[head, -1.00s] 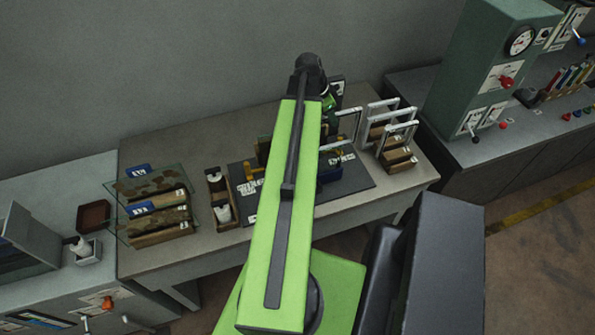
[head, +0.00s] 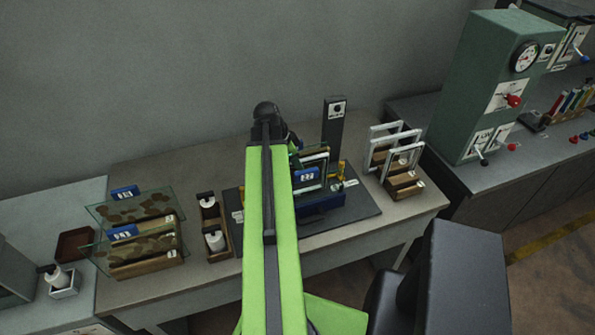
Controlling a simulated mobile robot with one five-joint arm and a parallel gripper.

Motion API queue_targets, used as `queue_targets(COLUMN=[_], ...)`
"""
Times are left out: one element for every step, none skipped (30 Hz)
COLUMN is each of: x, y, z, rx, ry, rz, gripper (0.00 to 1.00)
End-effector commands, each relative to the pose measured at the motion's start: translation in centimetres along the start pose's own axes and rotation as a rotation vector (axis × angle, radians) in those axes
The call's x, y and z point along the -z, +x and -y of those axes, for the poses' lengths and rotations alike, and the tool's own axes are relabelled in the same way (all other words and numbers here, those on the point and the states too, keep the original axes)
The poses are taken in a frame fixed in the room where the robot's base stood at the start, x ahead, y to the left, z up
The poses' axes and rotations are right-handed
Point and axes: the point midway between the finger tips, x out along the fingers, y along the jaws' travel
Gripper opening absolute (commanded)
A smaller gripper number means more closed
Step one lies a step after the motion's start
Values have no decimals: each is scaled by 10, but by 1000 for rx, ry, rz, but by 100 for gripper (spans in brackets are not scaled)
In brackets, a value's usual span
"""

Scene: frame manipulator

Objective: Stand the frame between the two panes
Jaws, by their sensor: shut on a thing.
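A white-edged frame (head: 316,157) stands among the glass in the fixture on the dark mat. A front pane (head: 310,184) with a blue label is before it, and greenish glass (head: 316,149) shows behind it. The lower part of the frame is hidden by the front pane. My gripper (head: 297,152) is mostly hidden behind my green arm, at the left end of the frame, and is shut on it. I cannot tell whether the frame touches the fixture's base.
A rack (head: 405,186) with white frames stands right of the mat (head: 352,211). A dark post (head: 333,124) rises behind the fixture. A green machine (head: 485,90) is at far right.

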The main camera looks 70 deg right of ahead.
Motion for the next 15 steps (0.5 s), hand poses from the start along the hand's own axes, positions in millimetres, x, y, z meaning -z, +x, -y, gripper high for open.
queue_targets(x=[-5,-5,-4,-3,-3,-3,-3,-3,-3,-4,-4,-5,-4,-4,-4], y=[12,11,10,8,7,7,7,7,8,9,11,12,10,10,10], z=[0,0,0,0,0,0,0,0,0,0,0,0,0,0,0], rx=[0,0,0,0,0,0,0,0,0,0,0,0,0,0,0], ry=[0,0,0,0,0,0,0,0,0,0,-1,-1,-1,-1,-1], rz=[0,0,0,0,0,0,0,0,0,0,0,0,0,0,0], gripper=[0,0,0,0,0,0,0,0,0,0,0,0,18,22,27])
